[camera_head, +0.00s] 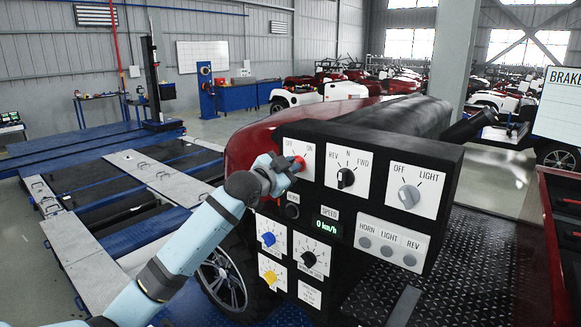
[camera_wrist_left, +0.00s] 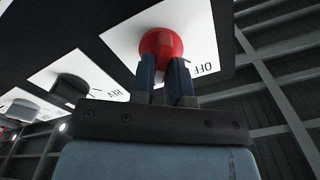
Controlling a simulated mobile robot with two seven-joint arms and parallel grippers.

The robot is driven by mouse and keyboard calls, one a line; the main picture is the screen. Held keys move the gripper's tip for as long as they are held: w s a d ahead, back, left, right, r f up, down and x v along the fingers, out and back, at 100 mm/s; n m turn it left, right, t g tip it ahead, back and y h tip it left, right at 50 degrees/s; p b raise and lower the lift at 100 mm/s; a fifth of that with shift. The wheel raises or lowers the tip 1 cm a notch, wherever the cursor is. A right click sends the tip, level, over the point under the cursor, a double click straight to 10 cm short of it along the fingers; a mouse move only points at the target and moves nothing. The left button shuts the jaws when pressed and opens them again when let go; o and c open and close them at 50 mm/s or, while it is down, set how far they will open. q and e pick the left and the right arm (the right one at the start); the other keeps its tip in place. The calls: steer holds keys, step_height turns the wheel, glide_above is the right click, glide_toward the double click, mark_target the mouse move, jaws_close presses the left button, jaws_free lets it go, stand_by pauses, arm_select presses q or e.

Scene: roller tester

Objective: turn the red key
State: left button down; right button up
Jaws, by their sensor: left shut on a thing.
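The red key (camera_head: 299,163) is a round red knob on a white OFF/ON plate (camera_head: 308,150) at the upper left of the black control panel (camera_head: 330,190). My left gripper (camera_head: 285,166) is at the key, with its fingers shut on it. In the left wrist view the red key (camera_wrist_left: 161,45) sits between the two dark fingertips of the left gripper (camera_wrist_left: 163,72), and the OFF label shows to its right. The fingers hide part of the key in the head view, so its exact turn is hard to tell. My right gripper is not in view.
The panel also carries a black REV/N/FWD knob (camera_head: 346,177), a grey LIGHT knob (camera_head: 409,196), blue (camera_head: 268,239) and yellow (camera_head: 270,277) knobs and a speed display (camera_head: 327,226) reading 0 km/h. The red vehicle body (camera_head: 250,145) is close behind the panel.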

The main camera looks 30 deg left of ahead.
arm_select(q)
steer(key=c, duration=1.1)
jaws_free()
steer(key=s+b, duration=0.1)
steer(key=s, duration=0.3)
steer(key=s+b, duration=0.1)
steer(key=s, duration=0.4)
steer(key=s+a+b, duration=0.1)
steer(key=s+b, duration=0.1)
steer(key=s, duration=0.3)
steer(key=shift+w, duration=0.1)
